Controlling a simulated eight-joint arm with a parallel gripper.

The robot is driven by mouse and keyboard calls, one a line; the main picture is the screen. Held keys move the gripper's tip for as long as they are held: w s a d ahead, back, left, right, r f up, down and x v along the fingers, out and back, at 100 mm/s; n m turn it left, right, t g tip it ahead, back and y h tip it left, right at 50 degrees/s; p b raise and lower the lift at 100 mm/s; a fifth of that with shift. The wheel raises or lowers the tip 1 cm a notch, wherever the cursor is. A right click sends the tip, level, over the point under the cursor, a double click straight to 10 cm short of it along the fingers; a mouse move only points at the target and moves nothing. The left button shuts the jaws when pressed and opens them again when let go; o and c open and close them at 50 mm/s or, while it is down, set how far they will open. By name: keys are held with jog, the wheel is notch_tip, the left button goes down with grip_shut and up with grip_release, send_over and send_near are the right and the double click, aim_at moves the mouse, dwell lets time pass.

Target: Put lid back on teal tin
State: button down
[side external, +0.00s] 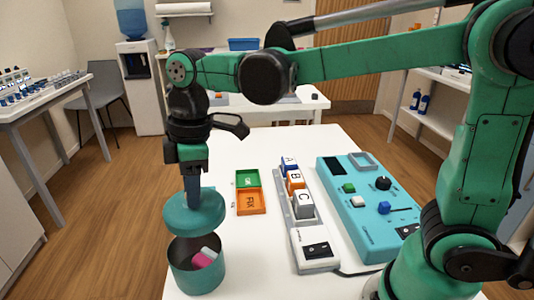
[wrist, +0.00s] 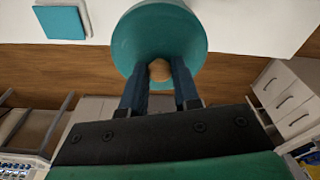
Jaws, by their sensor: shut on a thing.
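The teal lid (side external: 193,222) hangs from my gripper (side external: 192,203) above the tin in the side view. The lid (wrist: 158,35) is round and also shows in the wrist view. My gripper (wrist: 160,76) is shut on the lid's round tan knob (wrist: 160,70), one finger on each side. The open teal tin (side external: 197,279) stands upright at the table's front left edge. Pink, white and blue-grey contents (side external: 205,258) show inside it. The lid hides the tin's back rim. The gap between lid and tin is hard to judge.
On the white table (side external: 262,275), a green and orange tray (side external: 265,201), a grey rack of lettered blocks (side external: 282,206) and a teal control panel (side external: 372,247) stand right of the tin. Floor lies left of the tin.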

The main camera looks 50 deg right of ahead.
jog(key=shift+a+f+n, duration=0.4)
jog(key=shift+a+f, duration=0.2)
jog(key=shift+a, duration=0.25)
jog(key=shift+f, duration=3)
jog(key=shift+f, duration=0.15)
jog(key=shift+c, duration=0.4)
grip_release()
jog(key=shift+r, duration=3.5)
jog(key=shift+c, duration=0.2)
